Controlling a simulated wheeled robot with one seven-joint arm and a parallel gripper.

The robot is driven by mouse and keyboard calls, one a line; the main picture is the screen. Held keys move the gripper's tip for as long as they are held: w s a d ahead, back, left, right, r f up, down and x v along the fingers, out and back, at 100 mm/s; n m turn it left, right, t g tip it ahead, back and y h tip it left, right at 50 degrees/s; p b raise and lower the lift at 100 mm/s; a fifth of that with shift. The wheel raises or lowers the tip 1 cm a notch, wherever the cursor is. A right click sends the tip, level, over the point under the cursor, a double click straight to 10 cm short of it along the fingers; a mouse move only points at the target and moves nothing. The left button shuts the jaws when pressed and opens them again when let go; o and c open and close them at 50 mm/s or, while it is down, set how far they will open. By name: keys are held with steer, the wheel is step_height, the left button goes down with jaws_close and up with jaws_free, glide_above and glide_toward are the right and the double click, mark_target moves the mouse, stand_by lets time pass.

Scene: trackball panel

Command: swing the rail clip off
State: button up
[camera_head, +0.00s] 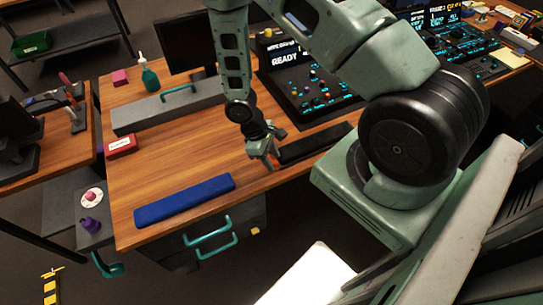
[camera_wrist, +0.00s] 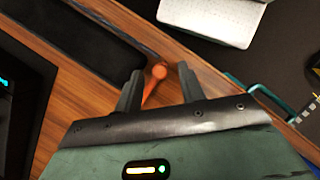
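My gripper (camera_head: 267,157) points down over the front of the wooden desk, beside the left end of a black pad. In the wrist view its two dark fingers (camera_wrist: 159,82) stand apart. A small orange piece (camera_wrist: 157,73) with a rounded head and a thin stalk shows between them, nearer the left finger. A second orange strip shows against the right finger. This orange piece may be the rail clip, but I cannot tell for sure. I cannot tell whether either finger touches it. Its lower part is hidden by my gripper body.
A black pad (camera_head: 313,145) lies right of my gripper, before the lit trackball panel (camera_head: 308,92). A blue pad (camera_head: 184,200) lies at the desk's front left. A grey box (camera_head: 165,110) and red box (camera_head: 121,145) stand farther left. The desk (camera_head: 190,160) between is clear.

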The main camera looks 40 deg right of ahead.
jaws_close()
